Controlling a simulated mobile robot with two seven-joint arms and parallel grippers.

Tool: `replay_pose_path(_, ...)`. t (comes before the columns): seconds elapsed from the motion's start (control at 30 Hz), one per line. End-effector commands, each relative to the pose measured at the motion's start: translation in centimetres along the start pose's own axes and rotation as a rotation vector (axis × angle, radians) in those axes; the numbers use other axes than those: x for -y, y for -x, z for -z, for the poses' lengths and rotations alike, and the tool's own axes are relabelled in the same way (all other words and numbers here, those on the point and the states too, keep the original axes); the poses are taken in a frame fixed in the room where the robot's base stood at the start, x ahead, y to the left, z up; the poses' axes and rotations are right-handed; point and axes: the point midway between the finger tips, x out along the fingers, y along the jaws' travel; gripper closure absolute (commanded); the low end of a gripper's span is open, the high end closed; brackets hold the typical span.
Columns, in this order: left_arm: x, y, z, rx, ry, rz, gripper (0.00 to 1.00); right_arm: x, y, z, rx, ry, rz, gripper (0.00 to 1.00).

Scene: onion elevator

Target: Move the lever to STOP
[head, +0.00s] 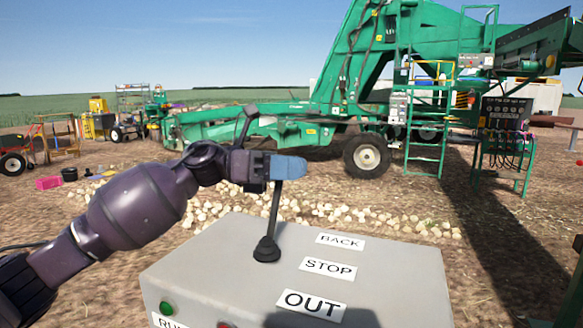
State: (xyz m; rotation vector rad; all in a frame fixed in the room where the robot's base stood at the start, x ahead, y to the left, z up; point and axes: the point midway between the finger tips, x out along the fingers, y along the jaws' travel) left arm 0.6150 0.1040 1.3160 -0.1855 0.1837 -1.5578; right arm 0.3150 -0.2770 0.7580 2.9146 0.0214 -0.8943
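The lever (273,215) is a thin dark rod rising from a black boot on top of a grey control box (215,262). Its foot is left of the white labels, between the heights of BACK (340,241) and STOP (328,268). The OUT label (312,304) is nearest me. The rod leans slightly right in the picture, and I cannot tell its exact setting. My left gripper (288,168), with blue fingertips, is at the lever's upper end and hides its top. One finger covers the other, so its grip is unclear. My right gripper is out of view.
The box front has a green button (166,309), a red button (224,325) and a partly cut-off label. Beyond it, onions (330,212) lie on the ground, and a large green elevator machine (368,90) stands behind. The box top right of the labels is clear.

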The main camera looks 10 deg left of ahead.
Motion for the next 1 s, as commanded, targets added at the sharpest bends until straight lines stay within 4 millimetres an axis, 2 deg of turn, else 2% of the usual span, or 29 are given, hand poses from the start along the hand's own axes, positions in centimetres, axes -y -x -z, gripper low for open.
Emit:
replay_pose_path(0.03,0.0,0.0,0.0,0.0,0.0,0.0,0.57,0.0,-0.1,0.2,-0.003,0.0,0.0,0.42)
replay_pose_path(0.3,0.0,0.1,0.0,0.0,0.0,0.0,0.98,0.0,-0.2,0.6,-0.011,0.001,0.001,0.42)
replay_pose_path(0.33,0.0,0.1,0.0,0.0,0.0,0.0,1.0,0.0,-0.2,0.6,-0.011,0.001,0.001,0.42)
replay_pose_path(0.57,0.6,0.2,0.1,0.009,-0.043,0.002,1.0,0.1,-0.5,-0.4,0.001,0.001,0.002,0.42)
replay_pose_path(0.8,3.6,0.8,0.3,0.051,-0.252,0.013,1.0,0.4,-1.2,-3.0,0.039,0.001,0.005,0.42)
replay_pose_path(1.0,5.7,1.2,0.3,0.077,-0.39,0.019,1.0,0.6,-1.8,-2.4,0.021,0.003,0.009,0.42)
